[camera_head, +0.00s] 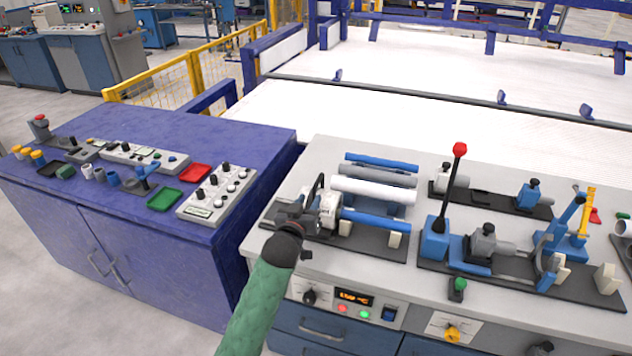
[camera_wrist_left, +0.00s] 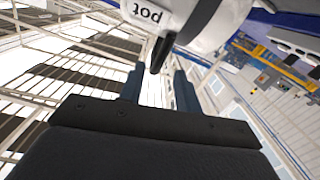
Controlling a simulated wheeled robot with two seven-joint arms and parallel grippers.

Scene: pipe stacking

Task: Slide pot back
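The pot (camera_head: 329,210) is a light grey-white body on the black base plate (camera_head: 375,243) at the front left of the grey workbench. Its lettering "pot" shows upside down on its body (camera_wrist_left: 190,18) at the top of the left wrist view. A dark handle (camera_wrist_left: 188,35) sticks out from it. My left gripper (camera_head: 303,216) is at the pot's left side. In the left wrist view, the two blue fingers (camera_wrist_left: 159,82) stand apart, with the handle's tip near the gap between them. I cannot tell whether they touch it. My right gripper is out of view.
A blue pipe (camera_head: 377,220) lies right of the pot. Blue, grey and white pipes (camera_head: 372,190) lie behind it. A blue fixture with a red-knobbed lever (camera_head: 460,150) stands to the right. A control box (camera_head: 218,193) sits on the blue cabinet to the left.

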